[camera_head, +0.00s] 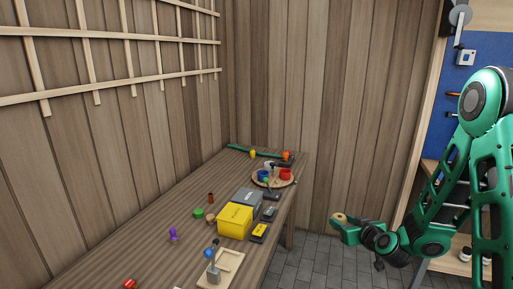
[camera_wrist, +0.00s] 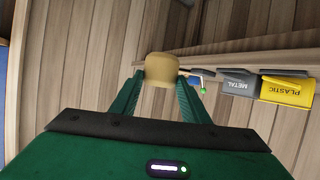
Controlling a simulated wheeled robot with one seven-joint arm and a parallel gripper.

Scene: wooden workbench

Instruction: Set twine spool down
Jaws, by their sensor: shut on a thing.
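The twine spool (camera_wrist: 162,67) is a tan, rounded piece held between the two green fingers of my gripper (camera_wrist: 162,84) in the wrist view. In the head view my gripper (camera_head: 343,226) is off the right side of the workbench (camera_head: 155,215), over the grey floor. The spool (camera_head: 340,217) shows there as a small tan spot at the gripper's tip, clear of the bench. Its underside is hidden by the fingers.
A yellow bin (camera_head: 235,222) and a grey bin (camera_head: 248,197) stand on the bench; the wrist view shows labels PLASTIC (camera_wrist: 288,90) and METAL (camera_wrist: 238,85). A round board (camera_head: 258,181) with cups is at the far end. Small items lie left of the bins. Bare wood lies farther left.

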